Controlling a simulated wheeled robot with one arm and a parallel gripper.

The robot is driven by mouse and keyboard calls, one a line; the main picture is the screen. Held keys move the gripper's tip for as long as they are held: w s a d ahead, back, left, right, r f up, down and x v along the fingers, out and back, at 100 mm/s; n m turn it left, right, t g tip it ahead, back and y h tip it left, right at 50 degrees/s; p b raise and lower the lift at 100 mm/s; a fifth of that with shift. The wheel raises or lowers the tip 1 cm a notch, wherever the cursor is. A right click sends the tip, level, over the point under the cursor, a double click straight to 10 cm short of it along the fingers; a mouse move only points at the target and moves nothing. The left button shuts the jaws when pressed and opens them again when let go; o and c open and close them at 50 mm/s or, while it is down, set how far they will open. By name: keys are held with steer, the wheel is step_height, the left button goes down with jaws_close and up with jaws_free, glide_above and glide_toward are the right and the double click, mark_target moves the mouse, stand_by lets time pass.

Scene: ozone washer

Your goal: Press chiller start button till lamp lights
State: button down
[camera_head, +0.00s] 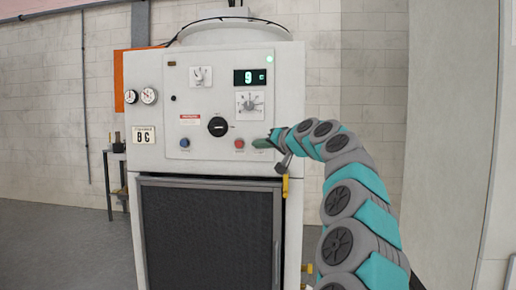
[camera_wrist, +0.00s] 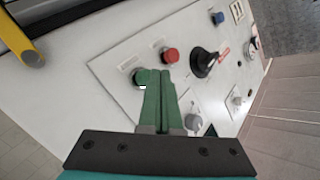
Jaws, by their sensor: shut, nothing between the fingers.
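The chiller's white control panel (camera_head: 217,75) faces me. In the wrist view a green button (camera_wrist: 141,76) sits beside a red button (camera_wrist: 169,54). My gripper (camera_wrist: 157,74) is shut and empty, its green fingers together with the tips at the green button and partly covering it. I cannot tell whether they touch or press it. A small lamp (camera_head: 270,59) at the panel's top right glows green.
The panel also carries a black rotary switch (camera_head: 217,126), a blue button (camera_head: 184,143), a dial (camera_head: 249,102) and a lit display (camera_head: 249,77). A yellow handle (camera_head: 285,187) sticks out below my gripper. Two gauges (camera_head: 149,96) are at the left.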

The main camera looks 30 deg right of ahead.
steer(key=s+a+b, duration=0.1)
steer(key=s, duration=0.1)
steer(key=s+a+b, duration=0.1)
steer(key=s, duration=0.1)
steer(key=shift+a+b, duration=0.3)
steer(key=shift+a, duration=0.1)
stand_by(0.9)
